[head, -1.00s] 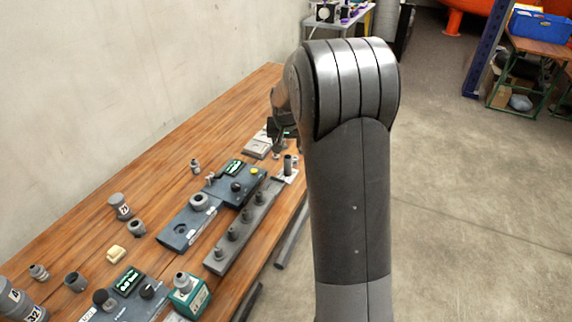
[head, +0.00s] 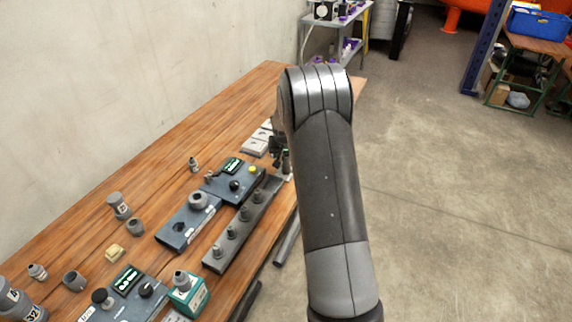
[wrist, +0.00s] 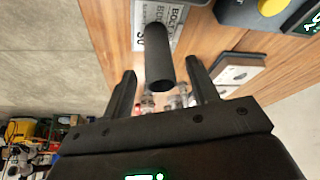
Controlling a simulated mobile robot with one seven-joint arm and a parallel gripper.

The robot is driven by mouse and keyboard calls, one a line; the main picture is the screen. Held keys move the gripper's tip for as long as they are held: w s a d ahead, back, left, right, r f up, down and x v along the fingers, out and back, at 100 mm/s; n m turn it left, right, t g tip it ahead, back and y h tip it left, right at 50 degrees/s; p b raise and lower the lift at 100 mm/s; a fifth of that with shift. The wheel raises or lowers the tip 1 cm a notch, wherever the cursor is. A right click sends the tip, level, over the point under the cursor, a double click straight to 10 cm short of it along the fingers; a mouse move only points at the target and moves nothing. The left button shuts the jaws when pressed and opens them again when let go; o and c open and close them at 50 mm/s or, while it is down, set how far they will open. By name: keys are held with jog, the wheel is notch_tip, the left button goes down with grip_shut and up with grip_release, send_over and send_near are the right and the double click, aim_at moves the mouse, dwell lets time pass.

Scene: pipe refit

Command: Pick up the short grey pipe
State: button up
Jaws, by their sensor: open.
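The short grey pipe (wrist: 158,55) is a dark hollow cylinder in the wrist view. It stands on a pale printed plate (wrist: 150,14) on the wooden bench. My gripper (wrist: 161,72) is open, with one finger on each side of the pipe's near end in the picture. Gaps show between the pipe and both fingers, and nothing is held. In the head view my gripper (head: 278,148) is small and dark beside the far end of the grey peg rail, and my arm hides part of it. The pipe is hardly distinguishable there.
The grey rail with several pegs (head: 240,228) lies along the bench's right edge. Dark panels with knobs (head: 237,182) stand beside it. Pale plates (head: 256,142) lie beyond. Loose fittings (head: 118,206) are at the left. Open floor lies right of the bench.

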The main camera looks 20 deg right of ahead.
aim_at(286, 160)
jog(key=x, duration=0.3)
jog(key=shift+f, duration=0.1)
jog(key=c, duration=1)
